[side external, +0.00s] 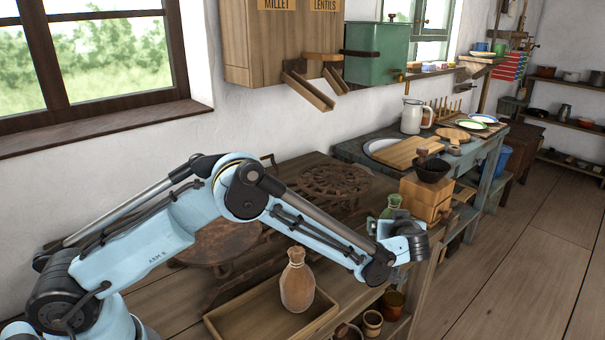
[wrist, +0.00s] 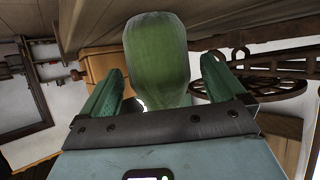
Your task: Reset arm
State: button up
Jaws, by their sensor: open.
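My arm reaches across the wooden bench, and my gripper (side external: 402,216) is low over its right end, near a wooden coffee grinder (side external: 425,198). In the wrist view my gripper (wrist: 162,66) is open, with one green finger on each side of a rounded green sack-like thing (wrist: 157,50). The green thing (side external: 391,202) also shows in the side view, just behind my gripper. Its lower part is hidden there.
A brown sack (side external: 297,282) stands in a shallow wooden tray (side external: 240,322) at the front. An iron scale with a round plate (side external: 222,243) and an ornate trivet-like top (side external: 330,184) is behind my arm. Pots (side external: 373,322) sit below the bench edge. A wall cabinet (side external: 280,45) hangs above.

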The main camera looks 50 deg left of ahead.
jog(key=x, duration=0.3)
jog(key=shift+w+a+f, duration=0.2)
jog(key=shift+f, duration=0.1)
notch_tip(320, 180, up, 5)
jog(key=shift+f, duration=0.15)
jog(key=w+d+r+v, duration=0.1)
jog(key=w+v, duration=0.1)
jog(key=v, duration=1.2)
jog(key=s+a+r+n+g+y, duration=0.1)
jog(key=s+a+r+n+g, duration=0.2)
jog(key=s+a, duration=0.9)
jog(key=s+a+r+n+g+y, duration=0.2)
jog(key=s+a+r+n+g, duration=0.2)
jog(key=s+a, duration=0.7)
jog(key=shift+s+a+r+n+y, duration=0.3)
jog(key=shift+s+a+r, duration=0.05)
jog(key=shift+a+r, duration=0.65)
jog(key=shift+c, duration=0.3)
